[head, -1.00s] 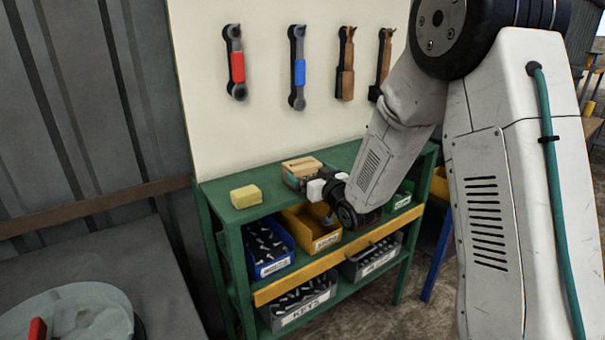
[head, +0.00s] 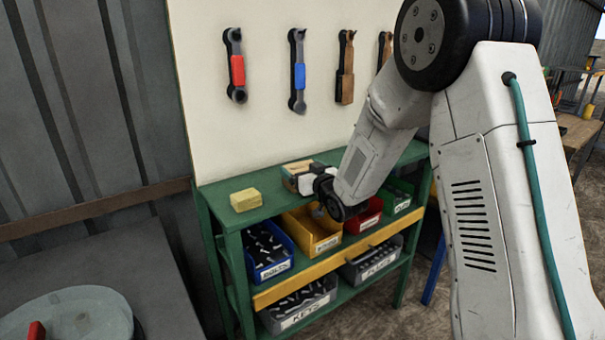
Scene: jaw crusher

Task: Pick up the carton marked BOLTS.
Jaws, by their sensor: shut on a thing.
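A small brown carton (head: 294,169) is on or just above the green shelf top, at the back middle of the head view. Its label is too small to read here, and my gripper covers its right side. My gripper (head: 308,181), with white and dark parts, is shut on this carton from the right front. I cannot tell whether the carton's underside touches the shelf.
A yellow block (head: 245,200) sits on the shelf top to the left. Below are a blue bin (head: 270,265), a yellow bin (head: 315,240), a red bin (head: 366,216) and grey bins. Tools hang on the board behind.

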